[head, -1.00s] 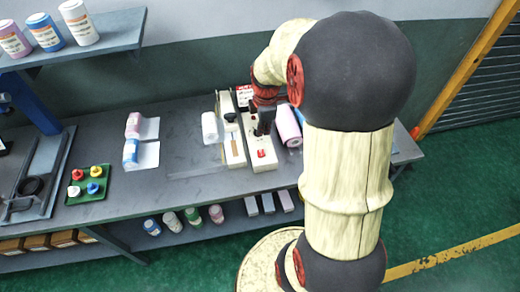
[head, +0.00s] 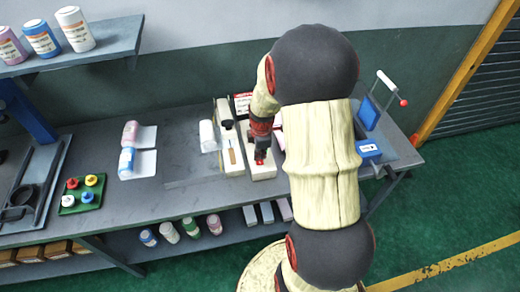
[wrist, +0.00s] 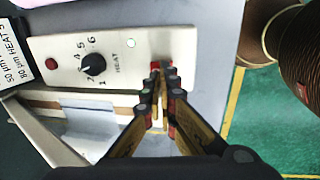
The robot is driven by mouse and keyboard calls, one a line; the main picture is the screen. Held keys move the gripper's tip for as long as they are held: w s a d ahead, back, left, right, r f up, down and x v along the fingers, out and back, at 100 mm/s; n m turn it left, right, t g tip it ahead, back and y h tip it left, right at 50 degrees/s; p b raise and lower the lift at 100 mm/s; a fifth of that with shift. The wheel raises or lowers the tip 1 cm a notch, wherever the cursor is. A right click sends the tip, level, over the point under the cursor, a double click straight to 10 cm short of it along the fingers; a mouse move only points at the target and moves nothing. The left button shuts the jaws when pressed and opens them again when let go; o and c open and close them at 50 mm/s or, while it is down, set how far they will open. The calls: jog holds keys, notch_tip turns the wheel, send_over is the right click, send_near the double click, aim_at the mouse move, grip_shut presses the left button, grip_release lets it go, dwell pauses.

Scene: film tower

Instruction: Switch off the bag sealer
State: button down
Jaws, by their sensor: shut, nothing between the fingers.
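The bag sealer (head: 262,174) is a long white unit on the bench, partly hidden by my arm. In the wrist view its white panel (wrist: 125,65) carries a black heat dial (wrist: 93,64) with numbers and a red round lamp or button (wrist: 51,64). A red switch (wrist: 158,65) sits near the panel's end, partly covered by my fingertips. My gripper (wrist: 164,68) is shut and empty, its tips at the red switch. I cannot tell whether they touch it or which way it is set. In the head view my gripper (head: 261,155) points down over the sealer's front end.
A white unit with a wooden strip (head: 231,155) lies just left. A white roll (head: 208,136) and pouches (head: 140,163) lie further left, then a green tray (head: 82,194) of coloured caps. A blue device (head: 369,149) stands right. A heat sign (wrist: 18,58) stands by the panel.

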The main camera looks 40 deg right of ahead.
jog(key=shift+w+d+f, duration=0.1)
jog(key=shift+w+f, duration=0.05)
jog(key=shift+f, duration=0.65)
